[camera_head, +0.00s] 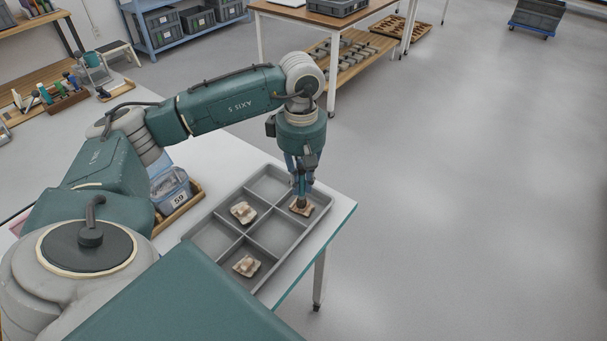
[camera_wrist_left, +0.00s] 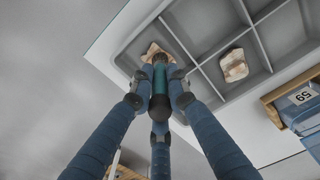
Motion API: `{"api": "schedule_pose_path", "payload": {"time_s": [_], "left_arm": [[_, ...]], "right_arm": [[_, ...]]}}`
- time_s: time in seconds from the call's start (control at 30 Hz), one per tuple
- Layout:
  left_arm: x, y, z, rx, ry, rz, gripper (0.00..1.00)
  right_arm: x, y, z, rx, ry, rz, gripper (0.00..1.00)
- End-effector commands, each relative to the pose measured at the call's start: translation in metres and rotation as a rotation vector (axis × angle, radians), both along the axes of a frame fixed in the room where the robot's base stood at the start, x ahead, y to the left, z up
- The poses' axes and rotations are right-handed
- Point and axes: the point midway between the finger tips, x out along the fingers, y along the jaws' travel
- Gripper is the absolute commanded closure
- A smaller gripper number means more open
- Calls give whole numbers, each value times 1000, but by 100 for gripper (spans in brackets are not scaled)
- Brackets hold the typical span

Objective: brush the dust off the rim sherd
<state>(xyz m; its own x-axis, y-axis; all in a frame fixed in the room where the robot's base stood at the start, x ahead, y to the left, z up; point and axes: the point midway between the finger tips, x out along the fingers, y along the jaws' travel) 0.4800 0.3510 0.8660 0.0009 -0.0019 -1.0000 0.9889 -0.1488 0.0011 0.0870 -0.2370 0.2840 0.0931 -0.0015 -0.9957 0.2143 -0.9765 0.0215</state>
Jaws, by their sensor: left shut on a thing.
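My left gripper (camera_head: 303,172) is shut on a brush (camera_head: 301,188) with a teal and dark handle, held upright, tip down. The brush and the blue fingers also show in the wrist view (camera_wrist_left: 160,90). The brush tip is over a tan sherd (camera_head: 306,210) in the far right compartment of a grey divided tray (camera_head: 221,262). The brush partly hides this sherd; contact and dust cannot be made out. Two more pale sherds lie in the tray, one in a middle compartment (camera_head: 243,212) and one in a near compartment (camera_head: 247,266). My right gripper is not in view.
A blue bin (camera_head: 170,190) labelled 59 stands in a wooden tray left of the grey tray. The white table (camera_head: 337,205) ends close to the grey tray on the right. Several tools stand in a wooden rack (camera_head: 68,101) at the far left. Other compartments are empty.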

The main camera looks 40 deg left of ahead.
Motion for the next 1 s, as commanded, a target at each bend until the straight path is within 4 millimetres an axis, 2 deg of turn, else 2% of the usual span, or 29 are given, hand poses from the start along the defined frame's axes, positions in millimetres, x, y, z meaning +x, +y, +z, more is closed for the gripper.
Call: {"api": "schedule_pose_path", "payload": {"time_s": [0.3,0.7,1.0], "left_arm": [[17,1,-3,-2,-1,0,100],[0,0,0,-1,-1,0,100],[16,1,-1,-2,-1,0,100]], "right_arm": [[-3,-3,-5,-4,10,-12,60],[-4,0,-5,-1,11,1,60],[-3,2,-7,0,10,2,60]]}}
